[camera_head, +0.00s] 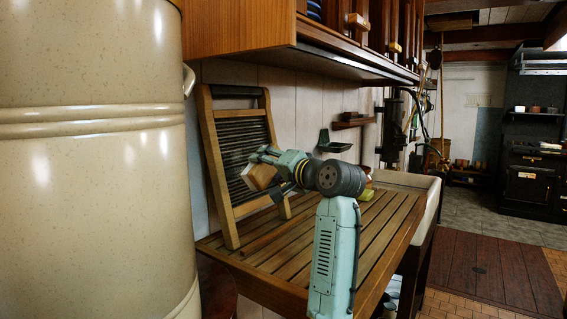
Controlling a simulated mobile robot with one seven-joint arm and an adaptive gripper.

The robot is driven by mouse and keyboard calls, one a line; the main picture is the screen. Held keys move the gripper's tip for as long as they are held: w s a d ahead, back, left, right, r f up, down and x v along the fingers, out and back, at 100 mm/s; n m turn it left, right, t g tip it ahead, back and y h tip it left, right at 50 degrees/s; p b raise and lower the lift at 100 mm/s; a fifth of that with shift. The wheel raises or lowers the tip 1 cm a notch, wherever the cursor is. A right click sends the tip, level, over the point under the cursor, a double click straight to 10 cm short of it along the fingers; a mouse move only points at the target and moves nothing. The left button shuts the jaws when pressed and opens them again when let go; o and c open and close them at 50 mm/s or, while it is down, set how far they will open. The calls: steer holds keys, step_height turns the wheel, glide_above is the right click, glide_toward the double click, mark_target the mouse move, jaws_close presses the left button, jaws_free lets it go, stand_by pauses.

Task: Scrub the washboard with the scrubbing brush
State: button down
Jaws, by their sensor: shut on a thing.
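The washboard (222,190) has a wooden frame and a dark ribbed panel. It leans against the white plank wall at the left end of the slatted wooden drainboard (290,262). My gripper (270,172) is in front of the washboard's right side and is shut on the scrubbing brush (259,177), a light wooden block. The brush overlaps the ribbed panel in this view. Its bristles are hard to make out, and I cannot tell whether they touch the ribs. My arm hides part of the drainboard and wall.
A large cream speckled cylinder (90,130) stands close on the left. A wooden cabinet (235,28) hangs above. A small dark green holder (333,142) is on the wall. A yellowish-green item (366,194) lies near the pale sink (418,184). The front slats are clear.

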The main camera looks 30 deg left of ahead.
steer(key=shift+s+a+f, duration=0.2)
steer(key=shift+a, duration=0.25)
steer(key=shift+w+a+f, duration=0.1)
steer(key=shift+a+f, duration=0.1)
steer(key=shift+a, duration=0.7)
steer(key=shift+w+a+f, duration=0.1)
steer(key=shift+a+f, duration=0.15)
steer(key=shift+a, duration=0.65)
steer(key=shift+w+a+f, duration=0.1)
steer(key=shift+a+f, duration=0.1)
steer(key=shift+a, duration=0.7)
steer(key=shift+a, duration=0.35)
steer(key=w, duration=1)
steer(key=shift+w+d, duration=0.25)
